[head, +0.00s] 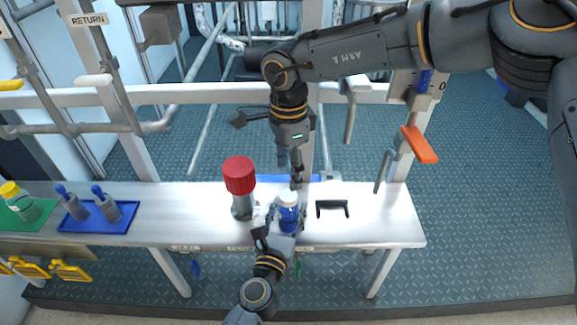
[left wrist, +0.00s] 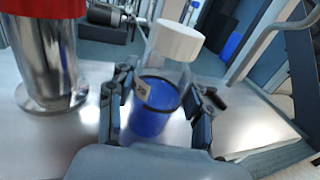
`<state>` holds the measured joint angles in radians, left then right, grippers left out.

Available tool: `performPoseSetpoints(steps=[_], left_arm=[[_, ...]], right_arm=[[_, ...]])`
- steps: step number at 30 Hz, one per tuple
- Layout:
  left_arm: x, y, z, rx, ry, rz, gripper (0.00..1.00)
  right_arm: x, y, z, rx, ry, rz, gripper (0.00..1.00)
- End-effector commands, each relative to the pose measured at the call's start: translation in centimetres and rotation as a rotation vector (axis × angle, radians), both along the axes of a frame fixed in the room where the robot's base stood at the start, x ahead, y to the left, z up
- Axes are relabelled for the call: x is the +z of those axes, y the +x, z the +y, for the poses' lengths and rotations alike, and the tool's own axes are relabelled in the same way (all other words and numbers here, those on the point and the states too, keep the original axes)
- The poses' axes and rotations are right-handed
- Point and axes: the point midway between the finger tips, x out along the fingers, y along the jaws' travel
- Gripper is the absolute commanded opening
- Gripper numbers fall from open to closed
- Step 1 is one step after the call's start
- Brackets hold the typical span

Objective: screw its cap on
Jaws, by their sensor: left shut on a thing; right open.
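A clear bottle with blue contents (head: 289,215) stands on the metal bench; it also shows in the left wrist view (left wrist: 152,108). Its white cap (head: 289,197) sits at the bottle's mouth, also in the left wrist view (left wrist: 180,40); whether it is threaded tight I cannot tell. My left gripper (head: 286,217) is shut on the bottle's body, one finger on each side, as the left wrist view (left wrist: 160,112) shows. My right gripper (head: 296,183) is open, pointing down just above and behind the cap. Its fingertips are small and partly hidden, and contact with the cap is not clear.
A metal vessel with a red top (head: 240,176) stands close left of the bottle. A black bracket (head: 332,208) lies to the right. A blue tray (head: 127,213) with two blue-topped items and a green mat (head: 40,208) are farther left. The bench's right end is clear.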

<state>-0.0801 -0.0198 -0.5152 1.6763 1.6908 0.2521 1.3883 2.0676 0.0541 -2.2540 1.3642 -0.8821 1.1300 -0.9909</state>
Motion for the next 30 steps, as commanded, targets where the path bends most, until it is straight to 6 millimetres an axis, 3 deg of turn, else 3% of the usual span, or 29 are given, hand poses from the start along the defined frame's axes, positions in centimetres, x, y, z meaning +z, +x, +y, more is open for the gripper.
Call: performPoseSetpoints(steps=[15, 27, 30], left_arm=[[0.0, 0.0, 0.0, 0.0, 0.0, 0.0, 0.0], [0.0, 0.0, 0.0, 0.0, 0.0, 0.0, 0.0], [0.0, 0.0, 0.0, 0.0, 0.0, 0.0, 0.0]], right_arm=[[-7.0, 0.0, 0.0, 0.0, -0.001, 0.001, 0.58], [-7.6, 0.0, 0.0, 0.0, 0.0, 0.0, 0.58], [-7.6, 0.0, 0.0, 0.0, 0.0, 0.0, 0.39]])
